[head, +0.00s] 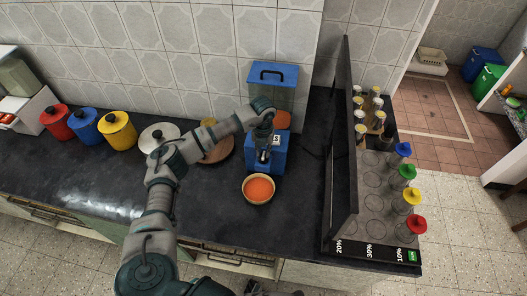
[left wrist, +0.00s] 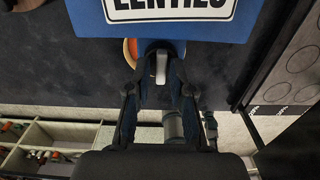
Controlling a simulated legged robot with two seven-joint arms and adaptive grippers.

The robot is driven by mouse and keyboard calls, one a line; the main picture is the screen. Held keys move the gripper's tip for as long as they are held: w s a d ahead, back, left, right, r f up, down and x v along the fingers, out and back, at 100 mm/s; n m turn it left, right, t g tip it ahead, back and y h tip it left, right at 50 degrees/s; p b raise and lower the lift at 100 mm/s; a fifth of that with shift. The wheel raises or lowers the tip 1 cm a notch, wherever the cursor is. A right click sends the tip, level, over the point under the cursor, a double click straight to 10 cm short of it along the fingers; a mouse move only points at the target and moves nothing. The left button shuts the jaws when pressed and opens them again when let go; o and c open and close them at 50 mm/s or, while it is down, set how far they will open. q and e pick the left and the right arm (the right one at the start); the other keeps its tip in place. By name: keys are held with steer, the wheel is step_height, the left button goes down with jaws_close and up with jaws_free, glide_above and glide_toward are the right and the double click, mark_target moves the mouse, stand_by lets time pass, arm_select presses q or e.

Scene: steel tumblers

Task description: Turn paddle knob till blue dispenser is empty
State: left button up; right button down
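The blue dispenser (head: 274,76) stands on the dark counter against the tiled wall, with a blue lid, a clear body and a blue base. Orange lentils (head: 283,120) show low in its clear body. In the left wrist view its blue front (left wrist: 237,22) carries a LENTILS label. The pale paddle knob (left wrist: 161,66) lies between the fingertips of my left gripper (left wrist: 160,52), which look closed on it. In the head view my left gripper (head: 263,152) is at the dispenser's front. A bowl (head: 258,189) of orange lentils sits below. My right gripper is not in view.
A round wooden board (head: 217,149) lies left of the dispenser. On the right, an upright dark panel (head: 345,140) borders a rack with jars and colour-topped tumblers (head: 406,200).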

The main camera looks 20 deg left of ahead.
mark_target(263, 154)
arm_select(q)
step_height(263, 154, up, 11)
steer(key=shift+w, duration=0.15)
stand_by(0.6)
